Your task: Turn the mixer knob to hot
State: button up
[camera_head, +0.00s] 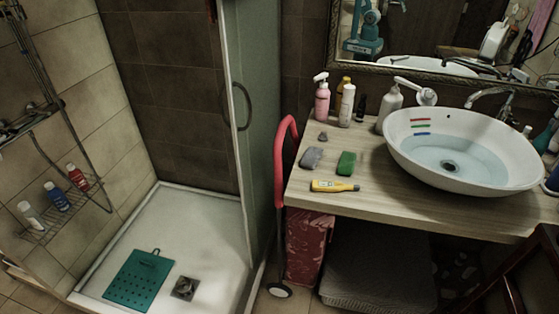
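A white oval basin (465,182) with water in it stands on the wooden counter at the right. A silver mixer tap (489,94) rises behind the basin, its spout pointing left over the bowl. An upright part at the spout's right end may be the knob, but it is small and dark, and I cannot tell its setting. No hot or cold mark can be read there. Red, green and blue strips (420,127) show on the basin's inner back wall. My gripper is not recognizable in this view.
Several bottles, including a pink pump bottle (322,98) and a white pump bottle (391,108), stand left of the basin. A green sponge (346,163) and yellow tool (334,186) lie near the counter's front. A dark red-brown frame (527,262) occupies the lower right.

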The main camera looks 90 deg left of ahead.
aim_at(429, 95)
jog(key=u, duration=2.7)
